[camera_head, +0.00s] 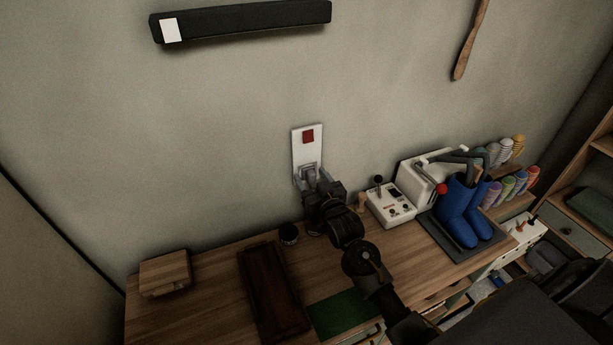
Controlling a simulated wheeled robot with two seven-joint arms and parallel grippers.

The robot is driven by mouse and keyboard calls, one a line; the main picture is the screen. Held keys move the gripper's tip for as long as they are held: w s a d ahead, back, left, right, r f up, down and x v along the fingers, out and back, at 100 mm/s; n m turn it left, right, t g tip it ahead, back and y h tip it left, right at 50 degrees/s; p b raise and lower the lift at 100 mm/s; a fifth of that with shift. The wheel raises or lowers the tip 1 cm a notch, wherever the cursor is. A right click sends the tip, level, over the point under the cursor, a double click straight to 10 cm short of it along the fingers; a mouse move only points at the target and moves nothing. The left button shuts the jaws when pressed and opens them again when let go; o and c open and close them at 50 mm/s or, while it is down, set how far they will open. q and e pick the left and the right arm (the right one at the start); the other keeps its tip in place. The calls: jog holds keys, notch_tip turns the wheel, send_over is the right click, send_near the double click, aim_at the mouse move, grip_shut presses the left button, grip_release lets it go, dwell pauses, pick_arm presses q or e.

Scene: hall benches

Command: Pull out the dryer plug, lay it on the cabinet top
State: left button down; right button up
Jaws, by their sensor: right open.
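A white wall plate (307,147) with a red square switch is mounted on the wall above the wooden cabinet top (220,287). A small grey plug (309,170) sits at the lower part of this plate. My right gripper (308,178) is open at the plug, its fingers seemingly on either side of it. Whether they touch the plug cannot be told. The dryer (416,184) is a white unit with tubes, and blue boots (466,208) stand at it on a dark tray. My left gripper is not in view.
A white control box (390,205) with a black knob stands right of my arm. Bare wood shows between the block and tray.

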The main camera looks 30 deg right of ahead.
aim_at(313, 180)
dwell(0.6)
jog(key=c, duration=1.3)
jog(key=shift+s+p, duration=0.2)
jog(key=shift+p, duration=0.2)
jog(key=shift+c, duration=0.2)
jog(key=shift+s+a+p, duration=0.15)
jog(key=shift+s+p, duration=1.2)
jog(key=shift+s, duration=1.45)
